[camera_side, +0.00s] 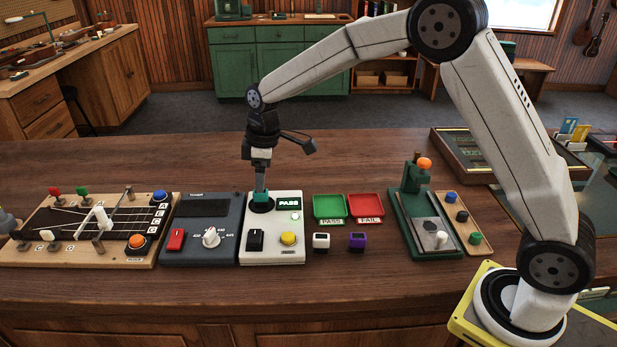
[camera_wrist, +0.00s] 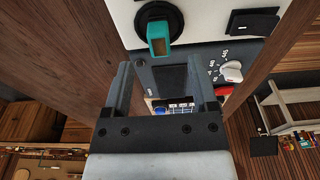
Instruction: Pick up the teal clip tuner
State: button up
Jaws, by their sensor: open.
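The teal clip tuner (camera_side: 261,195) stands on a round black pad on the white test box (camera_side: 273,254), which shows a green PASS label. In the wrist view the teal tuner (camera_wrist: 157,38) sits on the black pad beyond my fingertips, near the top of the picture. My gripper (camera_side: 260,178) is above the tuner, pointing down. In the wrist view my gripper (camera_wrist: 163,68) is open, its two fingers apart with nothing held between them. In the side view the fingertips look very close to the tuner's top; contact cannot be told.
A dark tester (camera_side: 202,240) with a red switch and white knob adjoins the box on the left. Green (camera_side: 329,206) and red (camera_side: 366,205) trays, white (camera_side: 321,241) and purple (camera_side: 357,241) small blocks, and a green press (camera_side: 425,225) lie to the right. The front table strip is bare.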

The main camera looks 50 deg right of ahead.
aim_at(261, 198)
jog(key=shift+w+a+f, duration=0.1)
jog(key=shift+f, duration=1.2)
jog(key=shift+w+a+f, duration=0.1)
jog(key=shift+f, duration=1.15)
grip_shut()
